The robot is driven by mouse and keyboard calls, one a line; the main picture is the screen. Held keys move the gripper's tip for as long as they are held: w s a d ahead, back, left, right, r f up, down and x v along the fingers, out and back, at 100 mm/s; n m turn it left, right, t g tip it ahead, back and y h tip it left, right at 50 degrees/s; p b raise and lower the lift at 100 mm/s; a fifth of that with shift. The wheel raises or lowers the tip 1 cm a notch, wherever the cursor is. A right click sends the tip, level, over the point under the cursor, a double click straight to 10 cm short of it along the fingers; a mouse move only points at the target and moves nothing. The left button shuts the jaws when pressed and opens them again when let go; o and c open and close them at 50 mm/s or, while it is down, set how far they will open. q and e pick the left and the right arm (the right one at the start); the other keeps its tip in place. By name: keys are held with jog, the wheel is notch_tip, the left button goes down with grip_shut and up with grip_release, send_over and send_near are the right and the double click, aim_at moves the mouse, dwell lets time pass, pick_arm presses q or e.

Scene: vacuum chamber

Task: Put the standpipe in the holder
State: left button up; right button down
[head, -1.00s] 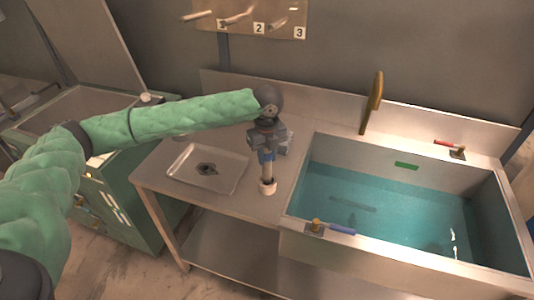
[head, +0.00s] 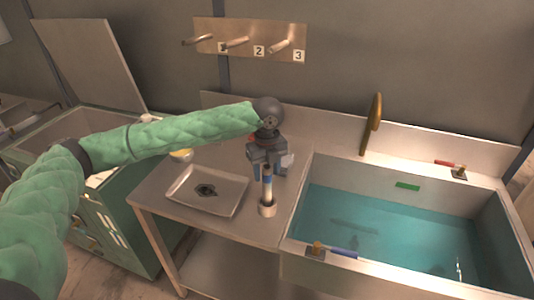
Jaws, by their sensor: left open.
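The standpipe (head: 267,187), a slim pale tube with a brown top, stands upright on the metal counter. Its lower end is in a short, pale, ring-like holder (head: 267,209). My left gripper (head: 267,173), grey with blue fingertips, is open at the upper part of the standpipe. The fingers are apart on either side of its top, and I cannot tell whether either one touches it. My right gripper is not in view.
A metal tray (head: 226,202) with a dark drain lies left of the standpipe. A sink (head: 310,205) of blue-green water is to the right, with a brass spout (head: 372,122) behind. A numbered rack (head: 250,27) with pegs hangs on the wall.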

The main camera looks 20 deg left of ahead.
pick_arm(q)
notch_tip(320, 180, up, 8)
jog(key=b, duration=0.2)
jog(key=shift+b, duration=0.35)
jog(key=shift+r, duration=0.7)
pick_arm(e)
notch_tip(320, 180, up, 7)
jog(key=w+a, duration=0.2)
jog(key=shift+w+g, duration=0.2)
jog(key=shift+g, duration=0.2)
